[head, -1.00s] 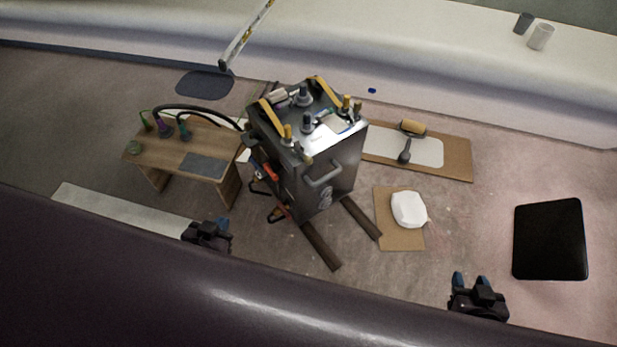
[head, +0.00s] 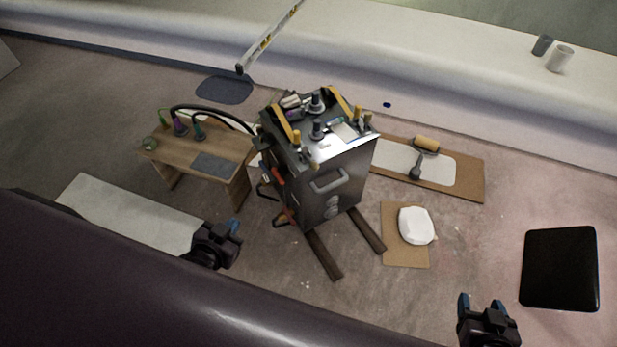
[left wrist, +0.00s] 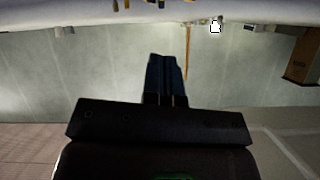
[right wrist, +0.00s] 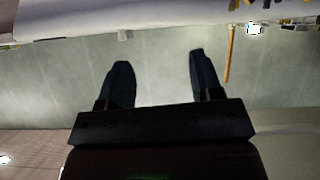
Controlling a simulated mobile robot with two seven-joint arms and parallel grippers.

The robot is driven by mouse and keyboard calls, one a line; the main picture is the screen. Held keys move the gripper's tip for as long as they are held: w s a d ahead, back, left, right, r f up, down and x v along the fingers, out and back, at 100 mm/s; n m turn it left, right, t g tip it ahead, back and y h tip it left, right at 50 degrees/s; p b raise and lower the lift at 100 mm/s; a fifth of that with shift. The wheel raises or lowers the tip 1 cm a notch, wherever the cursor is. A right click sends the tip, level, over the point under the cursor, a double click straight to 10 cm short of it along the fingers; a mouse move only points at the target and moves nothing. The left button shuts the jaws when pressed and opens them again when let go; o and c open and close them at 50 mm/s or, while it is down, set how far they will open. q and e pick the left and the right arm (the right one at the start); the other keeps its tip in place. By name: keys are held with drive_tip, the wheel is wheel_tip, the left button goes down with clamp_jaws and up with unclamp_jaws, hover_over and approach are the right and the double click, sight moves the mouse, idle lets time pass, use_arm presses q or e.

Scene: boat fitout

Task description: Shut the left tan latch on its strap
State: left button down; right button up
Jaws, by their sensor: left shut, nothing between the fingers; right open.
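A grey metal cabinet (head: 337,194) stands in the middle of the head view. Two tan straps lie across its top, a left one (head: 281,122) and a right one (head: 341,100). Small tan upright parts, perhaps latches, stand at the near end of the left strap (head: 296,139) and of the right strap (head: 358,112). Whether the left latch is open or shut is too small to tell. My left gripper (head: 235,227) is shut and empty, left of and apart from the cabinet. My right gripper (head: 480,301) is open and empty, well to the lower right.
A wooden bench (head: 215,150) with bottles and a hose stands left of the cabinet. Boards (head: 468,180), a white bundle (head: 415,225) and a black panel (head: 560,268) lie on the floor at right. A dark purple curved surface (head: 150,290) fills the near edge.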

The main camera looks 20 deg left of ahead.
use_arm(q)
drive_tip(key=w+f+m+t+h+b, duration=0.45)
drive_tip(key=w+f+m+b, duration=0.85)
drive_tip(key=w+m, duration=0.5)
drive_tip(key=w+f+m+h+b, duration=0.4)
drive_tip(key=f+m, duration=0.4)
drive_tip(key=m, duration=0.3)
drive_tip(key=w+f+m+h+b, duration=0.4)
drive_tip(key=f+m+h+b, duration=0.1)
drive_tip(key=f+m+b, duration=0.4)
drive_tip(key=shift+d+f+m+t+h+b, duration=0.15)
drive_tip(key=shift+d+m+t+h+b, duration=0.2)
drive_tip(key=shift+m, duration=0.85)
use_arm(e)
wheel_tip(320, 180, down, 21)
drive_tip(key=a+n+g+y, duration=0.1)
drive_tip(key=n, duration=0.1)
drive_tip(key=shift+a, duration=0.35)
use_arm(q)
drive_tip(key=shift+w, duration=0.15)
drive_tip(key=shift+s+a+r+x, duration=0.15)
drive_tip(key=shift+r+x, duration=0.25)
drive_tip(key=shift+x, duration=1.7)
drive_tip(key=shift+s+a+r+x, duration=0.1)
drive_tip(key=shift+r+x, duration=0.3)
drive_tip(key=shift+x, duration=1.75)
drive_tip(key=shift+s+a+r+x, duration=0.15)
drive_tip(key=shift+r+x, duration=0.25)
drive_tip(key=shift+x, duration=1.7)
